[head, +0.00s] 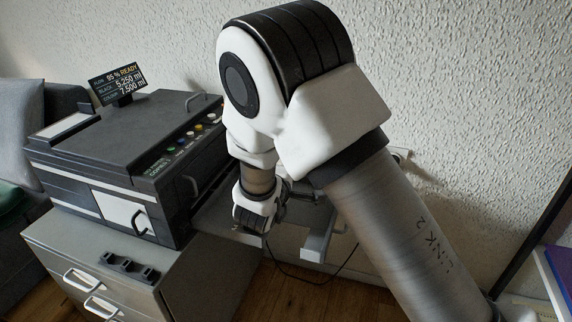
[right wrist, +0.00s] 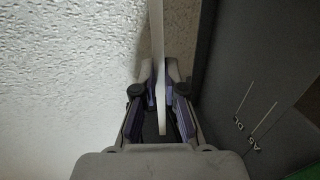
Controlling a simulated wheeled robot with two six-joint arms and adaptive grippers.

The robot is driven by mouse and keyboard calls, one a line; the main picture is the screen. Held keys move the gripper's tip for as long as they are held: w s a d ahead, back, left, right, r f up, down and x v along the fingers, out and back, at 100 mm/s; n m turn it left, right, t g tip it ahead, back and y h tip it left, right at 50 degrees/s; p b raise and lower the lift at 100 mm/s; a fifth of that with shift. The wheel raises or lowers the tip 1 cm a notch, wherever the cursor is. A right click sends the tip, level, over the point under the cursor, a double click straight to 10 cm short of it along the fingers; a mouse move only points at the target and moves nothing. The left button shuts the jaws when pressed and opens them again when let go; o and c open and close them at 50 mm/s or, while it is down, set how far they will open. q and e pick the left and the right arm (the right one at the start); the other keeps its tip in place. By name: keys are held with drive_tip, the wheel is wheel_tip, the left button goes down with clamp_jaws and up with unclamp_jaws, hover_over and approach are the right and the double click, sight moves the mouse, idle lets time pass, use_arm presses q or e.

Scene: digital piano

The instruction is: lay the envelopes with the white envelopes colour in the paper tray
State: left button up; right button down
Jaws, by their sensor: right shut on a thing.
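My right gripper (right wrist: 160,100) is shut on a thin white sheet-like thing (right wrist: 158,50), seen edge-on in the right wrist view; it looks like the white envelopes, but I cannot tell how many. A dark grey panel (right wrist: 235,80) with size lines and letters like "A5" and "DL" stands close on its right, apart from it; it may be part of the paper tray. In the head view my right arm hides most of the right gripper, beside the printer's right side. A grey flat surface (head: 222,222) sticks out there. My left gripper is not in view.
The dark printer (head: 120,150) with a small display (head: 118,83) stands on a grey drawer cabinet (head: 195,275). A small black holder (head: 130,268) lies on the cabinet top. The textured wall (head: 450,70) is close behind. A cable (head: 310,280) hangs right of the cabinet.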

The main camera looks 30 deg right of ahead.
sight(290, 209)
drive_tip(key=shift+w+a+f+b, duration=0.1)
drive_tip(key=shift+f+b, duration=0.1)
drive_tip(key=shift+f, duration=2.05)
drive_tip(key=shift+w+f+b, duration=0.1)
drive_tip(key=shift+f+b, duration=0.05)
drive_tip(key=shift+f, duration=2.05)
drive_tip(key=shift+s, duration=0.1)
drive_tip(key=c, duration=1.2)
unclamp_jaws()
